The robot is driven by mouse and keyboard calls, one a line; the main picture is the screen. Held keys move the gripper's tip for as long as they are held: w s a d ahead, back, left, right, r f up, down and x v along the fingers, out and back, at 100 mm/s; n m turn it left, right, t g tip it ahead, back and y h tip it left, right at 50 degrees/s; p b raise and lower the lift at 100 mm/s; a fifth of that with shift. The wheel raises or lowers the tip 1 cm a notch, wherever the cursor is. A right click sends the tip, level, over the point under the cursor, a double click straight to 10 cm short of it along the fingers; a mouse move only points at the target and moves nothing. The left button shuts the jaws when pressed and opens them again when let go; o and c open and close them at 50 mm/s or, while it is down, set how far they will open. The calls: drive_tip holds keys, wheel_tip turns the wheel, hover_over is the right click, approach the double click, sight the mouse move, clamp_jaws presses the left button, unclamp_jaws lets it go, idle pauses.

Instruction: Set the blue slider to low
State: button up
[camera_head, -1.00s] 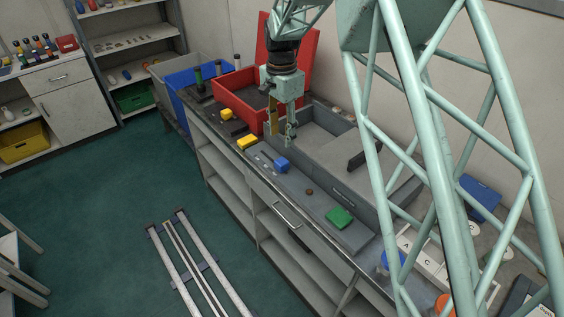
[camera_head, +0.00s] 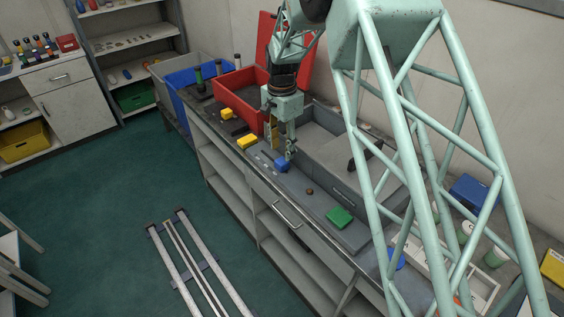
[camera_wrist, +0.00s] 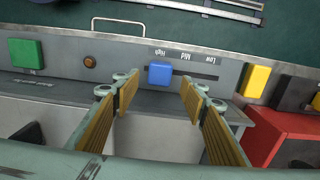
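The blue slider (camera_head: 282,165) is a square blue knob on the sloped grey panel (camera_wrist: 110,72). In the wrist view the blue slider (camera_wrist: 160,73) sits in a dark slot at the end by the "High" label (camera_wrist: 160,52). The "Mid" label (camera_wrist: 187,55) and "Low" label (camera_wrist: 210,57) lie to its right, with the bare slot running that way. My gripper (camera_wrist: 160,86) is open, its yellow-padded fingers apart on either side of the slider and not closed on it. In the head view my gripper (camera_head: 288,156) is right by the slider; contact cannot be told.
A brown round knob (camera_wrist: 90,61) and a green block (camera_wrist: 26,53) are left of the slider in the wrist view. A yellow block (camera_wrist: 256,81) and a red box (camera_wrist: 283,132) are to its right. A grey bin wall stands behind the panel.

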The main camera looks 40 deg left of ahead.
sight(282, 161)
drive_tip(key=shift+f, duration=3.5)
drive_tip(key=shift+c, duration=0.8)
